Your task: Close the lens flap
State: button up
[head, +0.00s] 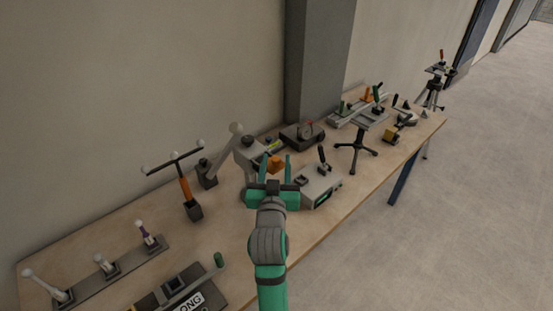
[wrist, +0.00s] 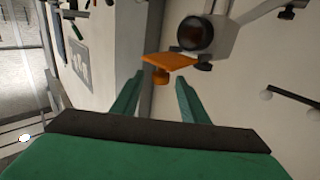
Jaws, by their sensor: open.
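The lens flap (wrist: 168,62) is an orange plate with a small orange knob on its underside. It stands out from the grey lens housing (wrist: 218,40), and the dark round lens (wrist: 194,33) shows uncovered. In the head view the orange flap (head: 275,164) shows between my fingers, on the grey device (head: 247,154). My gripper (head: 276,157) is open and empty. In the wrist view my gripper (wrist: 159,77) has its fingertips on either side of the knob in the picture; whether they touch it I cannot tell.
A grey box with a black lever (head: 321,183) stands right of my gripper. A black stand (head: 355,140) is farther right. The wooden table (head: 120,225) runs along the wall; open floor lies right.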

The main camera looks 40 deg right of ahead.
jog(key=shift+x, duration=1)
grip_shut()
jog(key=shift+f, duration=0.1)
